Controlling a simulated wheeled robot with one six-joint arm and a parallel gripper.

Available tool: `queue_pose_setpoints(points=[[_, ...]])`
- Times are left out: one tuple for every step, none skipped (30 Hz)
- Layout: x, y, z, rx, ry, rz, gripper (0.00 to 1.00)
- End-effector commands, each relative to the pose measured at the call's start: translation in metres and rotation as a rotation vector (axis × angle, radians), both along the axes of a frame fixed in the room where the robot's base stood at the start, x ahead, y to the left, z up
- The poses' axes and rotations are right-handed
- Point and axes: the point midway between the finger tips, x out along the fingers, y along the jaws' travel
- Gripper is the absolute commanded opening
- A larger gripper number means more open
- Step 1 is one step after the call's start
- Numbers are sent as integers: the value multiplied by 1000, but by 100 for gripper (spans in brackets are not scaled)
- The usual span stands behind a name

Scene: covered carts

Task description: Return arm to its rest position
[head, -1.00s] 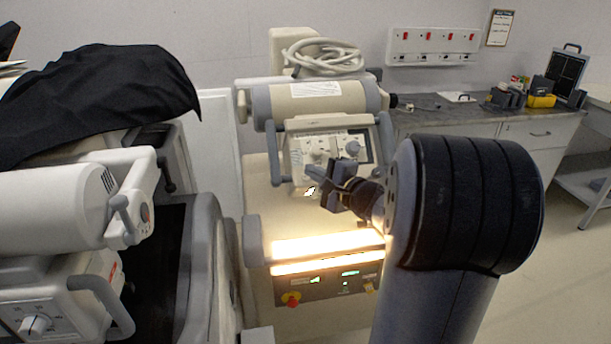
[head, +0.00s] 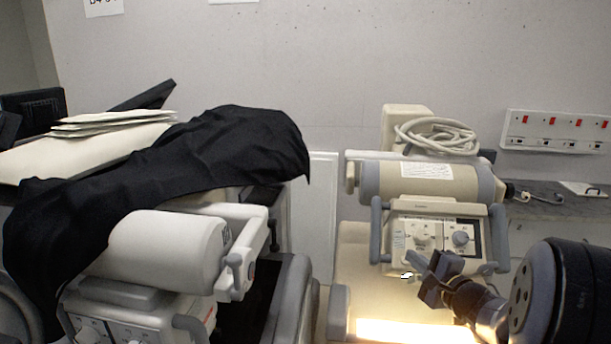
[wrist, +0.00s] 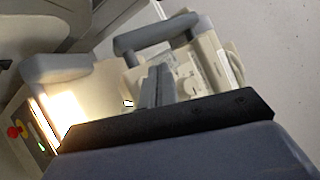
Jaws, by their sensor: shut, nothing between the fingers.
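My gripper (head: 413,266) is in front of the control panel of the right-hand cart (head: 425,183), at the lower right of the head view. Its fingers are together and hold nothing. In the wrist view my gripper (wrist: 153,88) shows as two grey fingers side by side, with the same cart's panel and grey handle (wrist: 155,36) beyond. My arm's large dark joint fills the lower right corner of the head view. I cannot tell from these frames whether the fingers touch the panel.
A left-hand cart (head: 165,248) lies partly under a black cloth (head: 200,150), with papers (head: 110,123) behind it. A wall socket strip (head: 556,131) and a counter (head: 545,198) are at the right. A bright light strip (head: 415,331) glows below the panel.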

Motion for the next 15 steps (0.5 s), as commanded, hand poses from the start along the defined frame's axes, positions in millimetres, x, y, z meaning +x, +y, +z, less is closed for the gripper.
queue_pose_setpoints(points=[[0, 0, 5, 4, 3, 0, 0], [0, 0, 5, 3, 3, 0, 0], [0, 0, 4, 4, 3, 1, 0], [0, 0, 4, 3, 3, 0, 0], [0, 0, 4, 3, 3, 0, 0], [0, 0, 4, 4, 4, -1, 0], [1, 0, 4, 3, 3, -1, 0], [0, 0, 4, 3, 3, -1, 0], [0, 0, 4, 2, 2, -2, 0], [0, 0, 4, 2, 2, -3, 0], [-3, 0, 6, 1, -1, -4, 0], [-8, 1, 10, -2, -4, -4, 0], [-12, 2, 14, -3, -3, -3, 0], [-15, 3, 17, -2, -4, -4, 0], [-19, 4, 20, -1, -2, -4, 0]])
